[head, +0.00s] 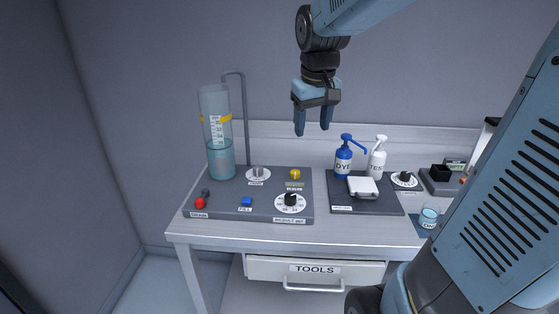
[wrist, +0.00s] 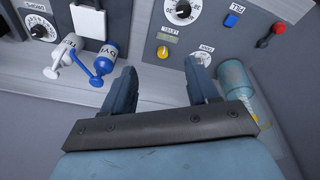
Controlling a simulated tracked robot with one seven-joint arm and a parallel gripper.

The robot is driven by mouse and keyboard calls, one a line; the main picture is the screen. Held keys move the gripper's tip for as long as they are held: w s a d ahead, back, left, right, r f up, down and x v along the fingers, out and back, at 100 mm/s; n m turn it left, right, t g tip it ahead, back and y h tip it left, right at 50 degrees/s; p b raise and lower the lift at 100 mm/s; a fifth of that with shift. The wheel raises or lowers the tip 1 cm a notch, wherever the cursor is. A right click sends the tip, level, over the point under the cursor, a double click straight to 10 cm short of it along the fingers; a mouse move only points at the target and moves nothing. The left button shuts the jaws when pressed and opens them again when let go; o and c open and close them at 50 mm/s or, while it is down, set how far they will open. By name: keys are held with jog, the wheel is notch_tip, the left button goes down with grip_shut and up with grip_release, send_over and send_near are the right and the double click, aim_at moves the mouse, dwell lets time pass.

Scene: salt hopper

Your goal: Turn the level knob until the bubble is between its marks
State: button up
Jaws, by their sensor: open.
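The yellow level knob (head: 295,174) stands at the back right of the grey console (head: 225,207); it also shows in the wrist view (wrist: 163,52), just beyond and between my fingertips. A small olive level window (head: 294,184) lies beside it, above a label, and shows in the wrist view too (wrist: 168,39). The bubble and its marks are too small to make out. My gripper (head: 312,131) is open and empty, pointing down above the back of the bench, apart from the knob. Its two fingers frame the wrist view (wrist: 160,72).
A tall clear cylinder (head: 214,110) with blue liquid and a thin pipe (head: 246,125) rise left of the knob. A grey knob (head: 258,173), a black dial (head: 290,199) and a blue button (head: 246,201) are close by. Dye (head: 343,160) and white (head: 377,160) pump bottles stand right.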

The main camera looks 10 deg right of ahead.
aim_at(295, 172)
jog(key=w+f+n+g, duration=0.1)
jog(key=w+f, duration=0.3)
jog(key=w, duration=0.3)
jog(key=w+f+g, duration=0.2)
jog(key=w+f, duration=0.1)
jog(key=w, duration=0.3)
jog(key=f, duration=1.4)
jog(key=shift+w+d, duration=0.2)
jog(key=shift+d, duration=0.1)
jog(key=c, duration=1)
jog(key=shift+m, duration=1.1)
jog(key=shift+c, duration=0.2)
